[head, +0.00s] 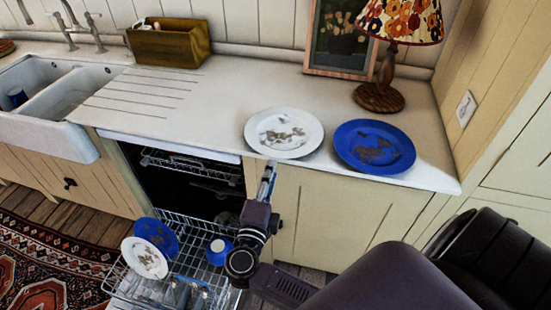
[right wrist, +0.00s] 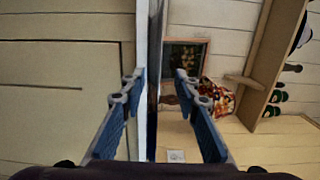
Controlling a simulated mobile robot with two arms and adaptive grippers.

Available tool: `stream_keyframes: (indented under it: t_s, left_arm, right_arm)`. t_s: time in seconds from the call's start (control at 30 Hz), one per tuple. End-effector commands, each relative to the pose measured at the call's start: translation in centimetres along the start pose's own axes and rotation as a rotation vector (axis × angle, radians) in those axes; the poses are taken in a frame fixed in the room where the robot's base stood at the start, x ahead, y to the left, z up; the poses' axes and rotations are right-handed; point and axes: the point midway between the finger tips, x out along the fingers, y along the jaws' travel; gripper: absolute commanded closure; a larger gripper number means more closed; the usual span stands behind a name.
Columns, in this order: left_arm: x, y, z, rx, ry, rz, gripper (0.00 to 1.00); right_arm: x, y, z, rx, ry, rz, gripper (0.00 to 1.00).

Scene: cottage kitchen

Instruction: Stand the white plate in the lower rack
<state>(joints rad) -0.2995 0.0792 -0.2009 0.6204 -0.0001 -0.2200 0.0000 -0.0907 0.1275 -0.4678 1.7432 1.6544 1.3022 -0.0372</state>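The white plate (head: 284,133), with brown smears, lies flat on the counter close to its front edge. Another smeared white plate (head: 144,260) stands tilted in the dishwasher's pulled-out lower rack (head: 190,224). My right gripper (head: 268,176) is at the counter's front edge, just in front of and below the white plate on the counter. In the right wrist view its two fingers (right wrist: 156,85) are apart, with the counter edge and a thin dark strip, seen edge-on, between them. Whether they touch the plate cannot be told. My left gripper is not in view.
A smeared blue plate (head: 374,146) lies right of the white one. The rack also holds a blue plate (head: 160,237), a blue cup (head: 218,250) and glasses.

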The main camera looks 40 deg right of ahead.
Motion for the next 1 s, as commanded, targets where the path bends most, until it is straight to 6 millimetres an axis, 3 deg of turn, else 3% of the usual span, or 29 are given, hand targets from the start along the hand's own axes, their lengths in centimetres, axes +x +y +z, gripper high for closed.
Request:
stream_keyframes:
  t_s: [0.2,0.4,0.83,1.0]
  left_arm:
    - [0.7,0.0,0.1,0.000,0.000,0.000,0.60]
    - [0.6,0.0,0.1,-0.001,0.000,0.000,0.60]
    - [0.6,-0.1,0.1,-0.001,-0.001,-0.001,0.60]
    - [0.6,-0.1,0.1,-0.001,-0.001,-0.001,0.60]
  right_arm:
    - [3.3,0.0,0.0,0.000,0.001,-0.004,0.71]
    - [5.1,-0.1,0.0,0.000,0.000,-0.002,0.71]
    - [5.8,-0.1,0.0,0.002,-0.001,-0.002,0.71]
    - [5.8,-0.1,0.0,0.002,-0.001,-0.002,0.80]
